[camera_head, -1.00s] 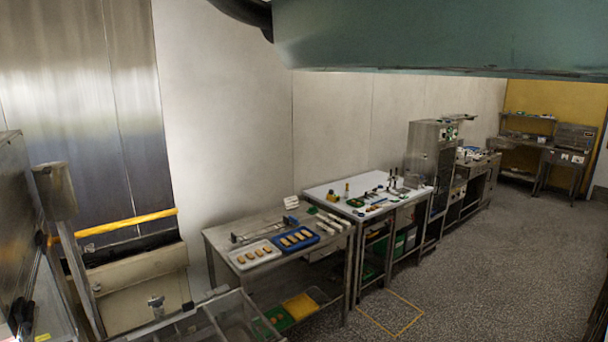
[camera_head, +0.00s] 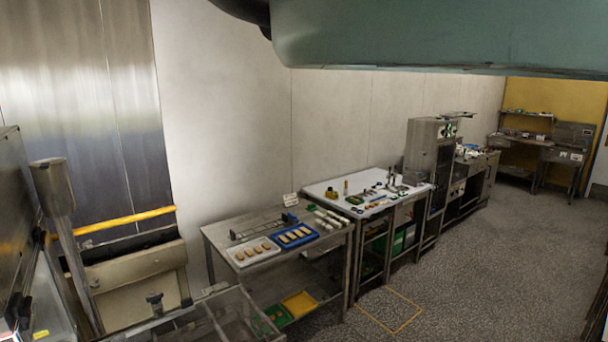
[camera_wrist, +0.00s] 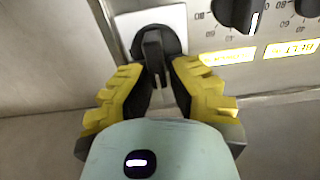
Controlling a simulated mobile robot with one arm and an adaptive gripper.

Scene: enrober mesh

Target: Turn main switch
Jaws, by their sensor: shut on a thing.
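In the wrist view the main switch (camera_wrist: 153,42) is a black round knob with a raised handle bar on a white square plate. My gripper (camera_wrist: 156,72) has black fingers with yellow ribbed outer parts. Its fingertips are shut on the handle bar, one on each side. The bar stands roughly upright in the picture, and the fingers hide part of the knob's lower edge. In the head view I cannot make out the switch or the gripper.
In the head view, a steel table (camera_head: 222,237) holds a white tray and a blue tray. Grey floor (camera_head: 470,260) is clear at right.

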